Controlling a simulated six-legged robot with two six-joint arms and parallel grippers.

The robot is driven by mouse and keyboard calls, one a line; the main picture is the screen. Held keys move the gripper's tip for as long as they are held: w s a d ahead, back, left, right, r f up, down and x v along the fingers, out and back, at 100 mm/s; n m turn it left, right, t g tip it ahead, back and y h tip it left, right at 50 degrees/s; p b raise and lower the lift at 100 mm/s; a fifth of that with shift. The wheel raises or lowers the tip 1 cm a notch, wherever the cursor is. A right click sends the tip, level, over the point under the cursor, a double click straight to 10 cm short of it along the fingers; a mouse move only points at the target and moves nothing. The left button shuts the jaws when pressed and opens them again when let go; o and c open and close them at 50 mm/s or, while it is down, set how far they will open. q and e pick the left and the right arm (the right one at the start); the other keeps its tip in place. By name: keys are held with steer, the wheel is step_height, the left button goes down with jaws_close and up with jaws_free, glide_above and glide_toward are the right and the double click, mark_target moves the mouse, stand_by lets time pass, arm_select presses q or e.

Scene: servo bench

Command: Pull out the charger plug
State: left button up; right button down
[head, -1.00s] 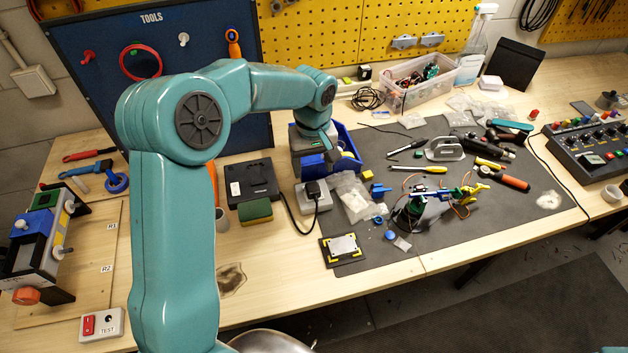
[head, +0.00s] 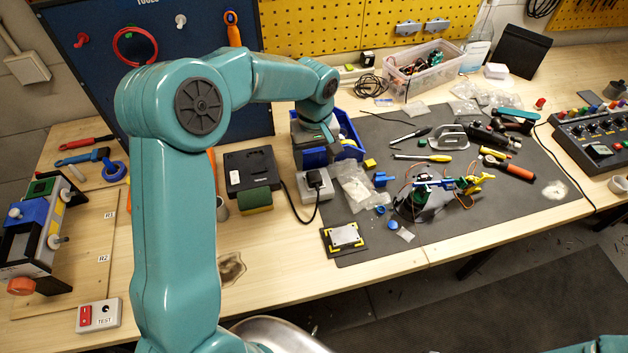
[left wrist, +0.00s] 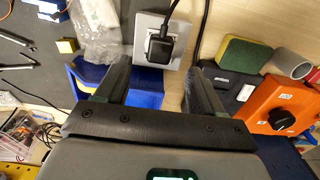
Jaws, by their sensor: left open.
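The black charger plug (head: 314,179) sits in a light grey socket block (head: 301,208) on the bench, and its black cable loops down in front. In the left wrist view the plug (left wrist: 160,47) stands in the socket block (left wrist: 146,22), with its cable running up. My left gripper (head: 318,161) is just behind the plug in the head view. In the left wrist view its jaws (left wrist: 158,67) are apart and empty, and the plug shows between and just beyond the fingertips. I cannot tell the remaining height gap. My right gripper is out of sight.
A blue bin (head: 350,132) stands close behind my left gripper. A black box (head: 250,168) and a green sponge (head: 257,199) are left of the socket block. Plastic bags (head: 354,190) lie to its right. An orange box (left wrist: 282,104) shows in the wrist view.

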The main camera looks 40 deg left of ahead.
mark_target(314, 176)
arm_select(q)
step_height(314, 176, down, 6)
steer(key=b, duration=0.3)
steer(key=shift+r+b, duration=0.25)
steer(key=shift+b, duration=0.15)
steer(key=shift+f+b, duration=0.35)
steer(key=shift+f, duration=0.25)
steer(key=shift+r, duration=0.1)
jaws_close()
steer(key=shift+r+p, duration=1.95)
steer(key=shift+r, duration=1.1)
